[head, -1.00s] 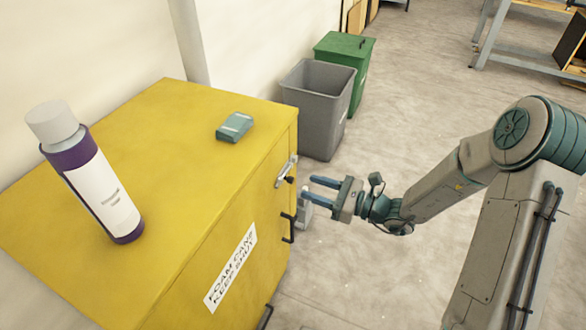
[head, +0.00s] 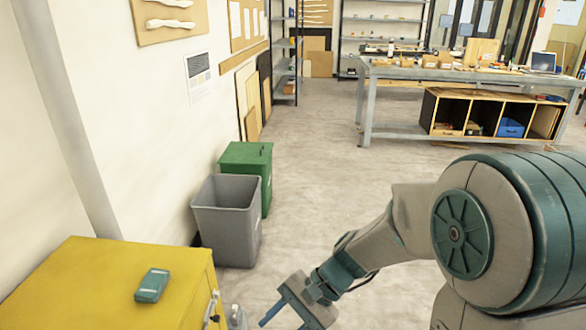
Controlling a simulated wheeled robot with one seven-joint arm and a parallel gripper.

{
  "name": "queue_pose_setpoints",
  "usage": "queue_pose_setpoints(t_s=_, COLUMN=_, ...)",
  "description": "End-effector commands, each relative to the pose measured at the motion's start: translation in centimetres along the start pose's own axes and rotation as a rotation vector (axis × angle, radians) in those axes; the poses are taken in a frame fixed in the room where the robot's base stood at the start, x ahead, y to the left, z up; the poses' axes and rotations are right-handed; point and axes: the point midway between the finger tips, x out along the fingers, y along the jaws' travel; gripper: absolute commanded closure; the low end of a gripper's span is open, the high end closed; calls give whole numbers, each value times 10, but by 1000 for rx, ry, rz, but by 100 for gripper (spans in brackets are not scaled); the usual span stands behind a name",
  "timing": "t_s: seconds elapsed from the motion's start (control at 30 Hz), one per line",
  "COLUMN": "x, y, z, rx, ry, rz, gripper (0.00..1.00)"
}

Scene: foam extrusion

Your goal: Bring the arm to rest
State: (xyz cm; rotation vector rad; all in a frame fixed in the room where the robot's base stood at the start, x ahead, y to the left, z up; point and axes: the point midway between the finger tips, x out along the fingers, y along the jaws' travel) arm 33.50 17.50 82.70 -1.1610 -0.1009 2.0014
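My arm (head: 395,225) reaches in from the right of the head view, bent, with its large shoulder joint close to the camera. My gripper (head: 277,318) is low in the picture, just right of the yellow cabinet (head: 80,275), and partly cut off by the bottom edge. Its blue fingers look spread apart, and I see nothing held between them. I cannot tell how far it is from the cabinet's latch (head: 213,305).
A small teal box (head: 152,285) lies on the cabinet top. A grey bin (head: 228,225) and a green lidded bin (head: 250,165) stand behind the cabinet along the wall. A workbench (head: 395,72) stands at the back right. The floor between is clear.

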Motion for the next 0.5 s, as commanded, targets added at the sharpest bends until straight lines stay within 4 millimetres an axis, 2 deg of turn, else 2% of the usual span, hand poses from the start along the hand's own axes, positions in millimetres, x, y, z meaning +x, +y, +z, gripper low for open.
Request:
queue_pose_setpoints(t_s=0.03, x=-25, y=0, z=15, rx=-56, ry=60, rz=43, gripper=57)
queue_pose_setpoints(t_s=0.5, x=-196, y=46, z=75, rx=-497, ry=586, rz=464, gripper=57)
